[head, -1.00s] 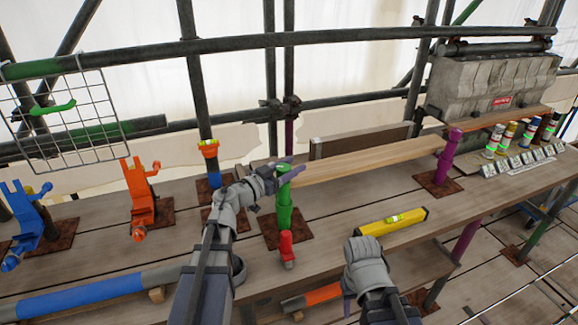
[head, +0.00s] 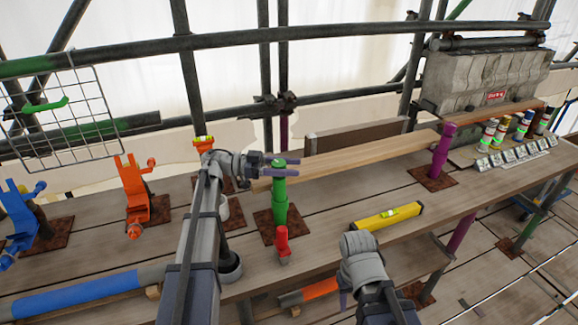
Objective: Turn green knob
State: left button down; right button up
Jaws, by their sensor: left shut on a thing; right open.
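The green knob (head: 279,162) is the top of a green post (head: 280,202) that stands upright on a rusty base plate, with a red fitting (head: 282,240) at its front foot. My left gripper (head: 284,168) reaches in from the left and is shut on the green knob, its dark fingers on either side of the post's top. My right gripper (head: 344,298) is open and empty, low at the front, right of the red fitting. Its fingers are partly hidden by my wrist.
A yellow level (head: 387,216) lies on the planks to the right. A purple post (head: 442,150) stands beyond it. An orange clamp (head: 135,190) and a blue clamp (head: 22,215) stand at left. A wooden board (head: 350,158) runs behind the green post.

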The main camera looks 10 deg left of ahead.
pick_arm(q)
jog(key=shift+s+m+g, duration=0.15)
jog(key=shift+m+g, duration=0.65)
jog(key=shift+g, duration=0.5)
jog(key=shift+c, duration=1.4)
grip_release()
jog(key=shift+d, duration=0.1)
jog(key=a, duration=0.7)
jog(key=shift+a, duration=0.4)
